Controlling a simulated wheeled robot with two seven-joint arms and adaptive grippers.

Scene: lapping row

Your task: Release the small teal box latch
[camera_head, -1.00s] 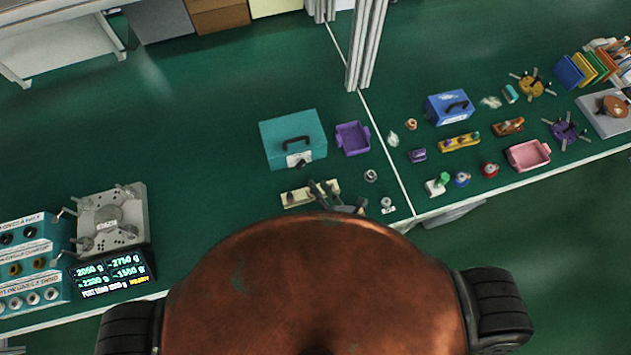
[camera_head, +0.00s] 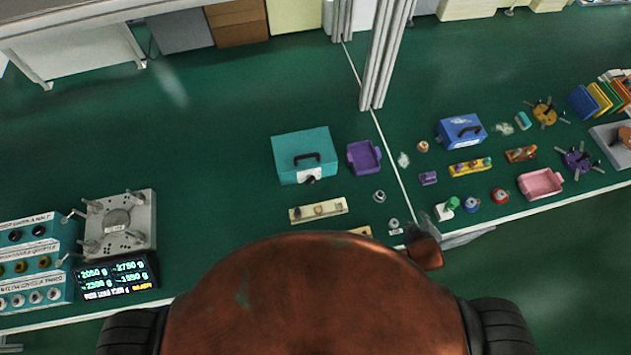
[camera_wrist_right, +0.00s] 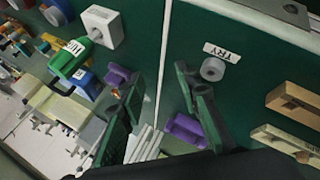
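The small teal box (camera_head: 301,150) stands on the green bench in the head view, with a dark handle on its lid. Its latch (camera_head: 310,179) is on the front face, a small dark part by a pale plate; whether it is released is too small to tell. My right gripper (camera_head: 424,218) is right of the box and apart from it, near the bench's front edge, partly hidden by my body. In the right wrist view the right gripper (camera_wrist_right: 157,78) has its fingers spread with nothing between them. The teal box is not discernible there. My left gripper is not in view.
A purple tray (camera_head: 364,158) stands right of the box. A pale strip with parts (camera_head: 318,210) lies in front of it. A metal post (camera_head: 385,60) rises behind. A blue box (camera_head: 461,131) and pink tray (camera_head: 541,184) are farther right.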

